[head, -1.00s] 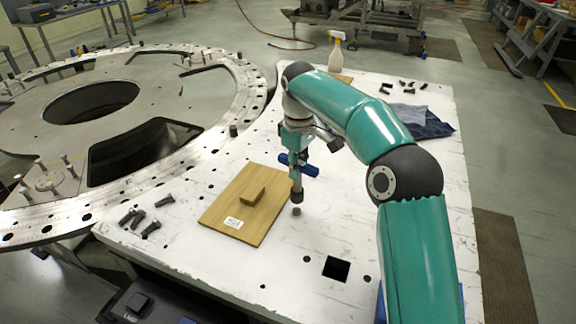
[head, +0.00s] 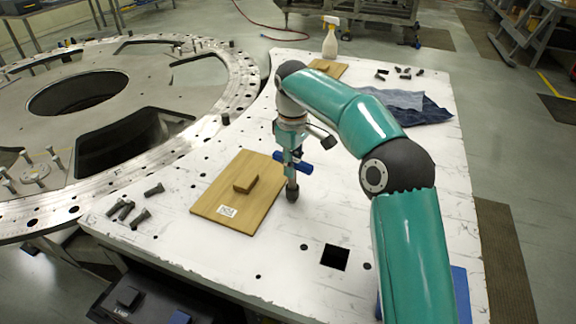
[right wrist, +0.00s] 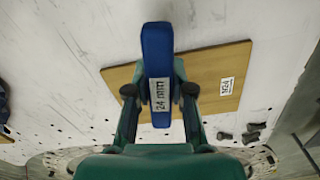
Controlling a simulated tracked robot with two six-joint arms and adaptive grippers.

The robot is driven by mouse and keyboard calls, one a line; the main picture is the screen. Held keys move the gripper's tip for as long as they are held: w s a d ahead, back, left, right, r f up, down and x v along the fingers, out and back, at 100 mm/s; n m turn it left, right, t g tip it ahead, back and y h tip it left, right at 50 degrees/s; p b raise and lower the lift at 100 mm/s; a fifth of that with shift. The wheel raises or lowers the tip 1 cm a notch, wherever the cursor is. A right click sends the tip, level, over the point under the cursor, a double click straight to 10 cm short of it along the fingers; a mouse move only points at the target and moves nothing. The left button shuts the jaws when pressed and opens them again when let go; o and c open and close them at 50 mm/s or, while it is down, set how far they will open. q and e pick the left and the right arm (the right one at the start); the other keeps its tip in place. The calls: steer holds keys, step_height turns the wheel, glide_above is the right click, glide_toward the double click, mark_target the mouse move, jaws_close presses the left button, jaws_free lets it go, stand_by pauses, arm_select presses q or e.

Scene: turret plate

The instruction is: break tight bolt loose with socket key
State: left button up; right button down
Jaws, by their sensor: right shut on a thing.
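My right gripper (head: 293,160) points down over the white plate (head: 330,215) and is shut on the socket key. The key's blue cross handle (head: 318,171) sticks out beside the fingers. Its dark socket (head: 292,192) is upright, low at the plate, just right of the wooden board. In the right wrist view the blue handle (right wrist: 157,50), marked 24 mm, lies between the two fingers (right wrist: 160,92). No bolt shows under the socket now; the socket hides that spot, and I cannot tell how deeply it is seated. My left gripper is out of view.
A wooden board (head: 215,203) with a small block (head: 246,183) and a label lies left of the key. Several loose bolts (head: 125,210) lie at the plate's left edge. A square hole (head: 335,257) is in front; a spray bottle (head: 330,40) and cloth (head: 420,108) are behind.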

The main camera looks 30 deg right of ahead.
steer(key=shift+s+r+p, duration=0.1)
steer(key=shift+r+p, duration=0.05)
steer(key=shift+p, duration=0.2)
stand_by(0.3)
stand_by(0.8)
steer(key=shift+f, duration=0.7)
stand_by(1.2)
steer(key=shift+n+p, duration=1.05)
steer(key=shift+n, duration=0.25)
stand_by(3.3)
